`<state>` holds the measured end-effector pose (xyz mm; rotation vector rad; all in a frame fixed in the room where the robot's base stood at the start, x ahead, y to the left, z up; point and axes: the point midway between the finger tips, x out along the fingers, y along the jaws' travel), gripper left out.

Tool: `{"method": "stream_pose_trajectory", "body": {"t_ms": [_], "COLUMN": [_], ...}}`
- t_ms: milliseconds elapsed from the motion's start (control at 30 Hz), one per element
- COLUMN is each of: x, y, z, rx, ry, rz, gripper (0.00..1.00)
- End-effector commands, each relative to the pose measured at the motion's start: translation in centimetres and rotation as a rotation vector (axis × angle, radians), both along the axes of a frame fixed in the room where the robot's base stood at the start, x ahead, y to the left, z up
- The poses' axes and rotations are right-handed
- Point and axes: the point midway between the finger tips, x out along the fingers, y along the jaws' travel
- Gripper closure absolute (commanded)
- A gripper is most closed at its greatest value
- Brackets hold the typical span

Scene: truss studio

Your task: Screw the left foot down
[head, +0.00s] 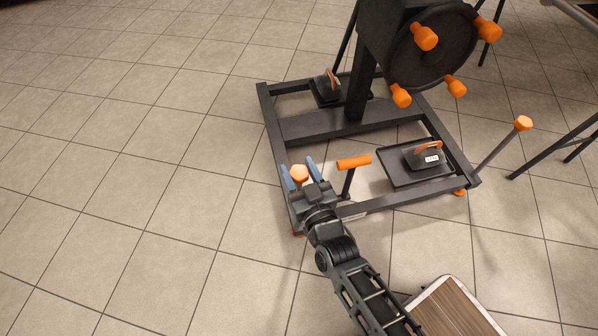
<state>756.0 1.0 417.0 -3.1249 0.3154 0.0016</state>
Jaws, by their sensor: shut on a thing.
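The black base frame (275,119) stands on the tiled floor. My gripper (301,171) is at the frame's front left corner. Its two blue fingers stand on either side of an orange knob (299,174), and it is shut on that knob. My gripper hides the knob's lower part and stem. A bit of orange, seemingly the left foot (298,234), shows low under that corner beside my wrist. At the front right corner another orange foot (460,192) touches the floor, and a rod with an orange knob (523,123) leans outward there.
An orange T-handle (354,162) stands just right of my gripper. A black weight (424,157) sits on a tray at right, another (327,87) at the back. A post carries a dark wheel (432,47) with orange knobs. A wooden-topped surface (455,312) is at the bottom. Floor at left is clear.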

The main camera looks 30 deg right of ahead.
Motion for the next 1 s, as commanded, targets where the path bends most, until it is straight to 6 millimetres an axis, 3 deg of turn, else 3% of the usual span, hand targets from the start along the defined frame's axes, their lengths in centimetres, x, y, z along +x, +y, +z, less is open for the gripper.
{"method": "stream_pose_trajectory", "body": {"t_ms": [1000], "x": [-0.01], "y": [0.03], "z": [0.04], "rx": [0.000], "ry": [-0.002], "rz": [-0.368], "gripper": [0.76]}}
